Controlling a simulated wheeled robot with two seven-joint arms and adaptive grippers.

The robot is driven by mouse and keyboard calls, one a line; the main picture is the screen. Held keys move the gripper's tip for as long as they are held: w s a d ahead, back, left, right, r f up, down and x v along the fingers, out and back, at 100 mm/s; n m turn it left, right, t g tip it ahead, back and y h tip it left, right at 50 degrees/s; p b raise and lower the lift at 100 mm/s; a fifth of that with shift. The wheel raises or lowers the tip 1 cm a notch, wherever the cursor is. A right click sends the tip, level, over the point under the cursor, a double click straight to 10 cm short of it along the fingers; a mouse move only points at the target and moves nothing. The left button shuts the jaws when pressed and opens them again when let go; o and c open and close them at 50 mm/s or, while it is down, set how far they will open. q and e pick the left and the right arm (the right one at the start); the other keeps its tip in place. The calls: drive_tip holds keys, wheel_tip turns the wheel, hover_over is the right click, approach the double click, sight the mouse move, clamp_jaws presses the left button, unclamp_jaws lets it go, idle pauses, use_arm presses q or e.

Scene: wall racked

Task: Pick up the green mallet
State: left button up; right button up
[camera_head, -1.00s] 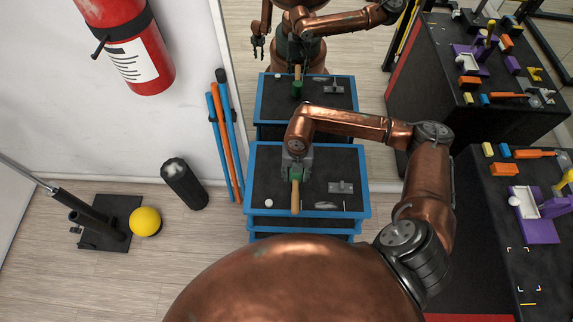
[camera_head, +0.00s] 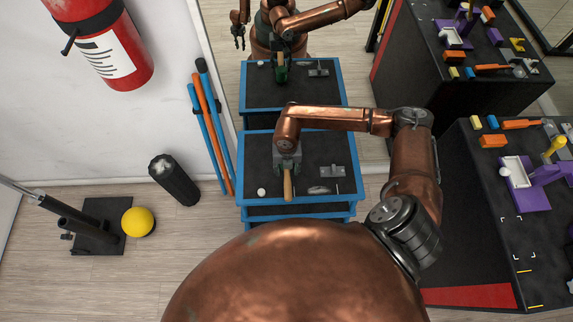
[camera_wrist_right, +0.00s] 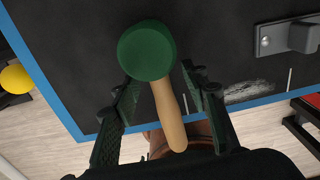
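The green mallet lies on the dark top of a blue-edged cart (camera_head: 318,207). In the head view its wooden handle (camera_head: 288,187) points toward me, and my right gripper hides most of its head. In the right wrist view the round green head (camera_wrist_right: 147,52) and the pale handle (camera_wrist_right: 169,118) show clearly. My right gripper (camera_head: 287,166) is over the mallet. My left gripper shows only as a mirror reflection.
A white ball (camera_head: 261,192), a grey metal bracket (camera_head: 333,171) and a pale smudge share the cart top. A mirror stands behind the cart. A dark table (camera_head: 480,215) with coloured tools is at right. A black cylinder (camera_head: 174,180) stands left on the floor.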

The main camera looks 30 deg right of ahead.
clamp_jaws()
idle(0.3)
idle(0.4)
